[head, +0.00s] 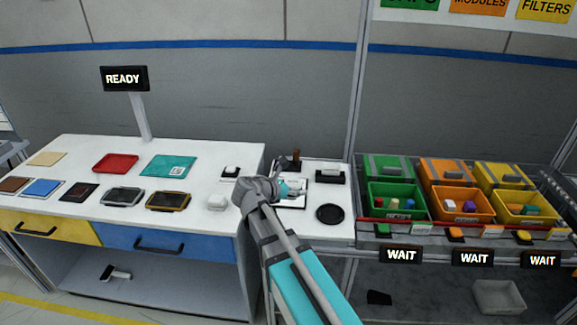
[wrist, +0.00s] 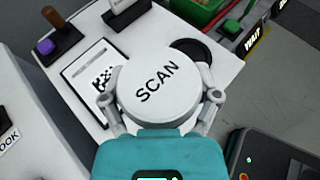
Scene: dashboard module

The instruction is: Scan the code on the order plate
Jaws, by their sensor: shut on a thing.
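My gripper (wrist: 163,104) is shut on a round white scanner (wrist: 165,75) with SCAN on its top, one finger on each side. In the head view my gripper (head: 288,188) is over the small white side table, and the scanner is small and unclear there. A white plate with a dark border and a black-and-white code (wrist: 103,78) lies left of the scanner in the wrist view. The scanner covers part of it. A teal plate with a code (head: 168,166) lies on the large white table. I cannot tell for certain which is the order plate.
A black round pad (head: 330,213) lies at the side table's front. Green (head: 398,205), orange (head: 462,207) and yellow (head: 522,210) bins stand right. A post rises between.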

